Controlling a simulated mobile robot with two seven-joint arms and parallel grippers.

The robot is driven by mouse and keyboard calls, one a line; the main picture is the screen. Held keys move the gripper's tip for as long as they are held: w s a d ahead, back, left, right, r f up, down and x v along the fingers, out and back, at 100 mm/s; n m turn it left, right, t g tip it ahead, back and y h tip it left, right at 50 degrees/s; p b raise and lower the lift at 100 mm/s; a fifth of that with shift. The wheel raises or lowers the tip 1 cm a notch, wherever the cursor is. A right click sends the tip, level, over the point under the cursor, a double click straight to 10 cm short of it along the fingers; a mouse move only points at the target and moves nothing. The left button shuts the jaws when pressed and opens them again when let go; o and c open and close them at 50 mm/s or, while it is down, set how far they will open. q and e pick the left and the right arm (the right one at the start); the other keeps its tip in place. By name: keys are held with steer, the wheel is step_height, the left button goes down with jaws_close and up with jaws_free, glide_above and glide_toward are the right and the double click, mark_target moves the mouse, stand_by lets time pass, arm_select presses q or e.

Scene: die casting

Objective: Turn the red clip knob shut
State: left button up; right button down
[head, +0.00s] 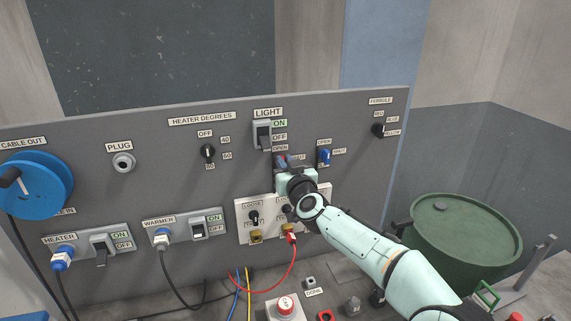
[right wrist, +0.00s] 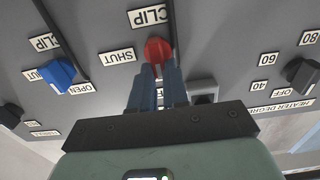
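The red clip knob (right wrist: 157,50) is on the grey panel in the right wrist view, with a SHUT label (right wrist: 116,55) to its left and a CLIP label above it. My right gripper (right wrist: 158,74) has its two blue-grey fingers close on either side of the knob's narrow end, and looks shut on it. In the head view my right gripper (head: 286,160) is at the panel below an OPEN label and hides most of the knob. Where the knob points is hard to tell. My left gripper is not in view.
A blue knob (head: 325,157) with OPEN and SHUT labels is to the right of my right gripper. The light switch (head: 264,134) is just above. A white plate (head: 244,217) with knobs and a red cable (head: 292,262) is below. A green drum (head: 467,232) stands at right.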

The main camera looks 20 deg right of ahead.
steer(key=shift+m, duration=0.4)
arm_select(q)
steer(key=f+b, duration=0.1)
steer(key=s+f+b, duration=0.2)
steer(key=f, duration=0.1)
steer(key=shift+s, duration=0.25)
arm_select(e)
steer(key=m, duration=0.5)
steer(key=d+f+m, duration=0.1)
steer(key=m, duration=1)
steer(key=shift+d+f+m, duration=0.2)
steer(key=shift+d+m, duration=0.05)
steer(key=shift+m, duration=0.15)
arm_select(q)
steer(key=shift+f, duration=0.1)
arm_select(e)
steer(key=c, duration=1.1)
jaws_free()
